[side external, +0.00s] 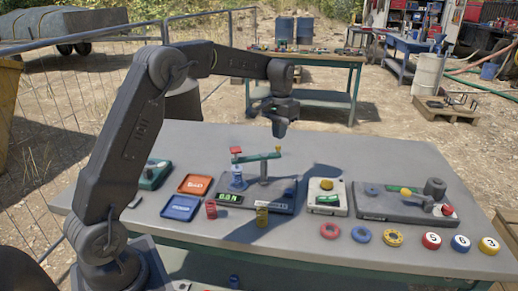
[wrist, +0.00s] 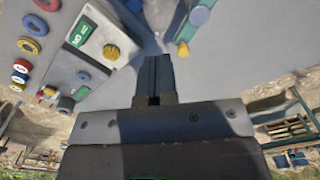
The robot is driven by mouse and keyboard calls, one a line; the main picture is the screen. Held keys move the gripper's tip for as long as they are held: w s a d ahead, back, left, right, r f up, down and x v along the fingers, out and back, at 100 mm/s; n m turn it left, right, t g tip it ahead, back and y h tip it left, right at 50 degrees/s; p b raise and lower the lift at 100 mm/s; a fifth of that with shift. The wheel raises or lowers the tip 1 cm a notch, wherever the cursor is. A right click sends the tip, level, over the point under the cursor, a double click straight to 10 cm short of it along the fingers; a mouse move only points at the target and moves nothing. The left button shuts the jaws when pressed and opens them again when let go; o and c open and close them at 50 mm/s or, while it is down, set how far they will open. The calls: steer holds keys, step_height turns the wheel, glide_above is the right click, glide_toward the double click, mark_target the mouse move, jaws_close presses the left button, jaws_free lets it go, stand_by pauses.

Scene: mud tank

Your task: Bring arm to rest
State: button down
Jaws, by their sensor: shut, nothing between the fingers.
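My gripper (side external: 280,127) hangs above the back part of the grey table (side external: 190,138), pointing down, with clear air under it. Its fingers are together and empty. In the wrist view my gripper (wrist: 154,62) shows as one dark closed bar over bare tabletop. My arm reaches up from the table's left front and bends over toward the back. The balance device (side external: 263,165), with a green beam and a red block on its left end, stands in front of and below my gripper.
A white box (side external: 327,197) with a yellow knob and a grey device (side external: 400,206) stand right. Several rings and numbered discs line the front right.

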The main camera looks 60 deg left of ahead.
steer(key=s+d+r+m+t, duration=0.1)
steer(key=s+d+r, duration=0.25)
steer(key=s, duration=0.35)
steer(key=s+d+r+t, duration=0.2)
steer(key=s+d+r, duration=0.1)
steer(key=s+d, duration=0.3)
steer(key=s+d+r+m+t, duration=0.1)
steer(key=s+d+r, duration=0.25)
steer(key=s, duration=0.45)
steer(key=s+d+f+m+t, duration=0.1)
steer(key=s+f, duration=0.3)
steer(key=s, duration=0.4)
steer(key=shift+s+d+f+t, duration=0.3)
steer(key=shift+s+d+f, duration=0.1)
steer(key=shift+d, duration=0.45)
